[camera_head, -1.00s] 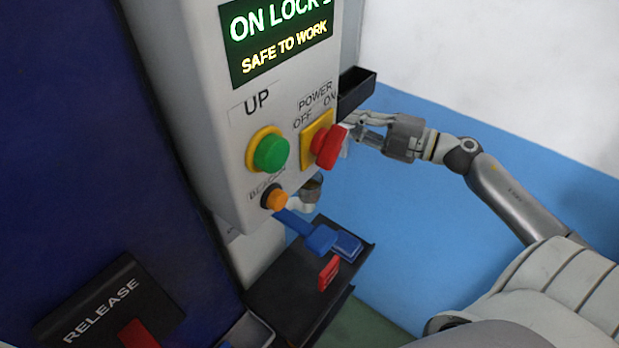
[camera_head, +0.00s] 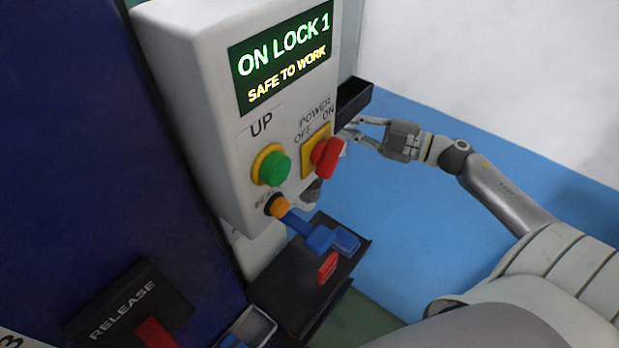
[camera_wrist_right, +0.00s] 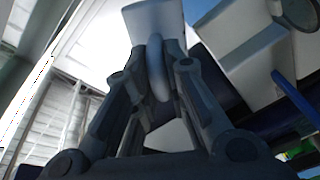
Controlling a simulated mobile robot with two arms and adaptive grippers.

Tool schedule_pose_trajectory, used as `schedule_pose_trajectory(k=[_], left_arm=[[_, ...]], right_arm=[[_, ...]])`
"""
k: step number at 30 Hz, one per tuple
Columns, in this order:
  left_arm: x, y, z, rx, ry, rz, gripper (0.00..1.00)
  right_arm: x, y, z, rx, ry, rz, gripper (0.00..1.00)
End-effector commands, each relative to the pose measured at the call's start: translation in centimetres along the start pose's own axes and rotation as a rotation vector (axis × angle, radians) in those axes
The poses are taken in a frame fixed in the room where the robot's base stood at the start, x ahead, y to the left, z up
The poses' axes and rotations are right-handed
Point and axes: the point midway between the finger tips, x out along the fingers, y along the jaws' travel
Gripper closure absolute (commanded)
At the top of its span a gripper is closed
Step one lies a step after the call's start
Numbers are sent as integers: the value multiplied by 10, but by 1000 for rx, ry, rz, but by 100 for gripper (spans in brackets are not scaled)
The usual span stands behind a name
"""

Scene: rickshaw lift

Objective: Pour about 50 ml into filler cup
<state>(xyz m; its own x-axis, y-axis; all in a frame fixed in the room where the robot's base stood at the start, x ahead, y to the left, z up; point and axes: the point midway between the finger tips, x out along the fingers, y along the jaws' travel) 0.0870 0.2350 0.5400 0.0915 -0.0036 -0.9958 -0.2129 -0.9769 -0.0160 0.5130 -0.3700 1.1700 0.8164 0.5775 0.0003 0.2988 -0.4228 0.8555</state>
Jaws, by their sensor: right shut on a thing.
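My right gripper (camera_head: 352,128) is beside the right side of the control box, below a small black tray. In the right wrist view the right gripper (camera_wrist_right: 155,85) is shut on the curved handle of a pale jug (camera_wrist_right: 155,18). The jug's body extends beyond the fingertips; its contents and spout cannot be seen. In the head view the control box mostly hides it. I cannot make out the filler cup in either view. My left gripper is not in view.
The control box (camera_head: 190,100) has a lit display, a green UP button (camera_head: 275,168), a red power switch (camera_head: 327,157) and an orange button. A black shelf (camera_head: 290,280) below holds blue and red items. A dark blue column (camera_head: 80,150) stands left. Open blue floor (camera_head: 400,260) lies right.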

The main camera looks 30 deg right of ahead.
Motion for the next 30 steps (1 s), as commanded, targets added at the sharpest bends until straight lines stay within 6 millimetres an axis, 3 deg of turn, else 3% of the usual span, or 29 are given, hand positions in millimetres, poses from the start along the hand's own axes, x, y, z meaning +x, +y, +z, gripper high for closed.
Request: schedule_pose_trajectory(k=[14, 30], left_arm=[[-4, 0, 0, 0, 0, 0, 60], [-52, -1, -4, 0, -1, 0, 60]], right_arm=[[0, 2, -1, 8, 0, 0, 100], [-1, 12, -9, 238, 0, -5, 100]])
